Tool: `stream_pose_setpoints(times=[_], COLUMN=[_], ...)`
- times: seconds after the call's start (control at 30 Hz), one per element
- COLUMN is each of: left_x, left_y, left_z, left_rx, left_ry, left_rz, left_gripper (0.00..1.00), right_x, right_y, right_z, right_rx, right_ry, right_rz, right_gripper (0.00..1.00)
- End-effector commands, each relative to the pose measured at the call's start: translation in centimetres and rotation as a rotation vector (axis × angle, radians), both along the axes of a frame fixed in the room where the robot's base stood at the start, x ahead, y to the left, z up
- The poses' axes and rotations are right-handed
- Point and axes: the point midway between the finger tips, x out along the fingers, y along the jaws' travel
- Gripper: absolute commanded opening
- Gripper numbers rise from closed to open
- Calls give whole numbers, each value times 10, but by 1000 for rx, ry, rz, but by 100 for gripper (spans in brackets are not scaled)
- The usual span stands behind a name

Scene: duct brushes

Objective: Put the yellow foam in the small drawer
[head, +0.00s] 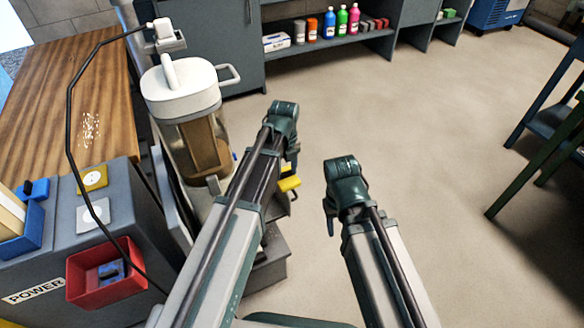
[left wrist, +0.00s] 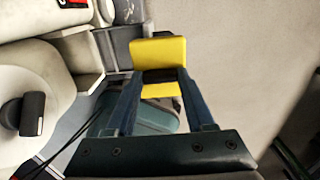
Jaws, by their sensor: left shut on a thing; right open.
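The yellow foam (head: 289,184) shows just right of my left forearm in the head view, partly hidden by the arm. In the left wrist view the foam (left wrist: 158,52) is a bright yellow block between the fingertips of my left gripper (left wrist: 160,76), which is shut on it. In the head view the left gripper (head: 291,172) points down and is partly hidden. My right gripper (head: 329,226) is open and empty, pointing down over the floor. I cannot make out the small drawer for certain; a low grey unit (head: 266,272) lies behind my left arm.
A clear canister with a white lid (head: 180,88) stands left of my left arm. Left of it are a grey power box (head: 110,248), a red bin (head: 92,292) and a wooden bench (head: 65,85). Shelves with bottles (head: 325,50) stand at the back.

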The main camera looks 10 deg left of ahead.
Motion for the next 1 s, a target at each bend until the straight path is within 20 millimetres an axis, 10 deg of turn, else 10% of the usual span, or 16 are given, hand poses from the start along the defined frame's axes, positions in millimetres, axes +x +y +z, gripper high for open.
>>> stream_pose_setpoints(times=[1.0], left_x=[-36], left_y=[53], left_z=[-18], left_rx=[0], left_ry=[0], left_rz=[0], left_gripper=[0], right_x=[0], right_y=[0], right_z=[-18], right_rx=[-2], right_ry=[-1], right_rz=[1], right_gripper=[50])
